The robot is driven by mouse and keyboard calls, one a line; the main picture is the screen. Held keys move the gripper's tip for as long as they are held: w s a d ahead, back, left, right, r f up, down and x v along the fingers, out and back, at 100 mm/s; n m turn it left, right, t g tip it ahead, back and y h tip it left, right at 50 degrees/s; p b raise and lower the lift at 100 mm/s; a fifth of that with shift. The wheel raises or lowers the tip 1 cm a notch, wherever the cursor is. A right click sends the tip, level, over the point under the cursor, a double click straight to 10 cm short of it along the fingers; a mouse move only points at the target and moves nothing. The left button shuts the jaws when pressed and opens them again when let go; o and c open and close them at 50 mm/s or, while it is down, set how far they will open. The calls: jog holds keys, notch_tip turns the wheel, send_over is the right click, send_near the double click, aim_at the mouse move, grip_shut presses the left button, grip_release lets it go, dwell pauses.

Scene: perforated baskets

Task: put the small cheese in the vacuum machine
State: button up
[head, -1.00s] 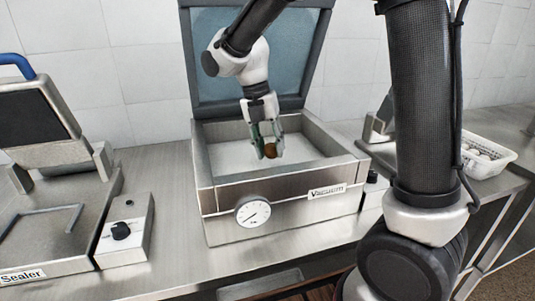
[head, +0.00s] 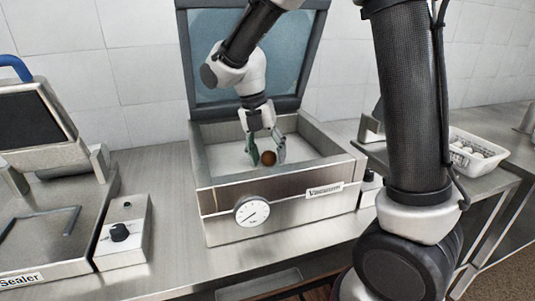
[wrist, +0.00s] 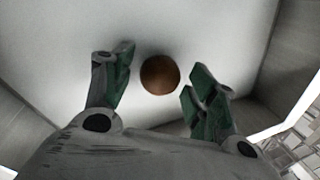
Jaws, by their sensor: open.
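The small cheese (head: 268,158) is a round brown piece. It lies inside the chamber of the vacuum machine (head: 222,196), whose lid (head: 212,62) stands open. My gripper (head: 267,161) reaches down into the chamber and is open, with one green-padded finger on each side of the cheese. In the wrist view the cheese (wrist: 159,75) sits between and just beyond the fingertips of my gripper (wrist: 160,72), with a visible gap to each finger. The white chamber floor shows beneath it.
A sealer (head: 40,185) stands left of the vacuum machine, with a knob box (head: 122,232) between them. The steel counter (head: 170,245) is bare in front.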

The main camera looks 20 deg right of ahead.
jog(key=v, duration=0.7)
jog(key=shift+r, duration=0.4)
jog(key=s+d+r+m+t+y, duration=0.1)
jog(key=s+d+m+t, duration=0.1)
jog(key=s+d+m, duration=0.6)
jog(key=s+d+r+m+t+y, duration=0.1)
jog(key=s+d+m+t, duration=0.2)
jog(key=m, duration=1.9)
jog(key=s+d, duration=0.5)
jog(key=s, duration=0.4)
jog(key=shift+d+r+t, duration=0.3)
jog(key=shift+d+r, duration=0.05)
jog(key=shift+r, duration=0.05)
